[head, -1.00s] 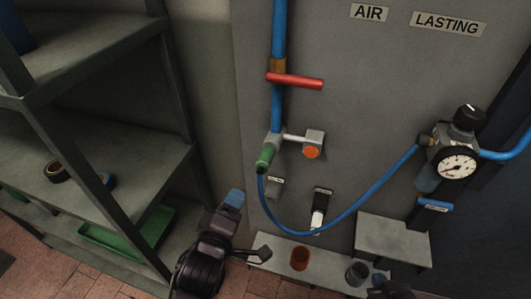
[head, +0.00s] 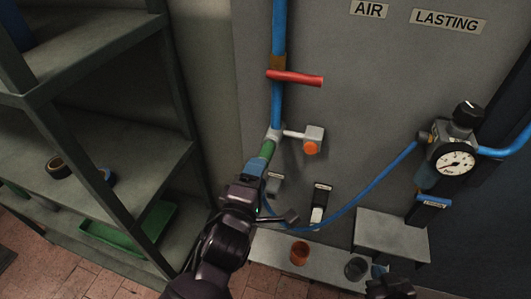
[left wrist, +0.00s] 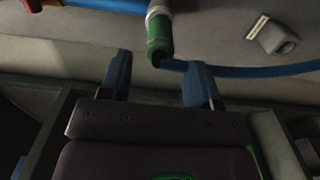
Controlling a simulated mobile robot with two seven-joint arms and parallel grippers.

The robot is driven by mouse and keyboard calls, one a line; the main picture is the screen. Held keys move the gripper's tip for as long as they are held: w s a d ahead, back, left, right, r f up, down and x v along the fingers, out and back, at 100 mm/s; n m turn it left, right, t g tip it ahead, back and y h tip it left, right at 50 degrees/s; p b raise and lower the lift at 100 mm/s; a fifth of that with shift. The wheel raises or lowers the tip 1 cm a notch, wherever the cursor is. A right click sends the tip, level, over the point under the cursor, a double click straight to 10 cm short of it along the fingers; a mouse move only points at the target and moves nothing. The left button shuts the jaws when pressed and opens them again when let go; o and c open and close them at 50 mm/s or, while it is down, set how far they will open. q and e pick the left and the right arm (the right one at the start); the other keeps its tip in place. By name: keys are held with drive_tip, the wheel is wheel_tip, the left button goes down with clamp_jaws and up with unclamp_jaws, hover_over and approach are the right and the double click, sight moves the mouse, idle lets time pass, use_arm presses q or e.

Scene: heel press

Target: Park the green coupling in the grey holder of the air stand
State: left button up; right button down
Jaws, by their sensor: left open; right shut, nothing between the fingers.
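The green coupling (head: 267,150) hangs below the grey fitting on the vertical blue pipe, with the thin blue hose at its lower end. It also shows in the left wrist view (left wrist: 159,36). My left gripper (head: 257,168) is open just below the coupling. In the left wrist view its blue fingertips (left wrist: 158,72) stand apart, one to each side of the coupling's lower end, not closed on it. My right gripper (head: 378,272) is shut and empty at the bottom right.
A red lever (head: 295,79) sits above on the pipe, and an orange button (head: 311,148) is right of the coupling. The hose sags to the gauge (head: 455,161). A shelf (head: 120,140) stands left. A bench (head: 325,267) holds an orange cup (head: 299,252) and a dark cup (head: 356,268).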

sight(271, 142)
use_arm(q)
drive_tip(key=b+x, duration=0.1)
drive_tip(key=x, duration=0.5)
drive_tip(key=shift+x, duration=0.8)
drive_tip(key=shift+r, duration=0.1)
drive_tip(key=shift+r, duration=0.1)
drive_tip(key=shift+r, duration=0.1)
idle(0.4)
drive_tip(key=shift+p, duration=0.3)
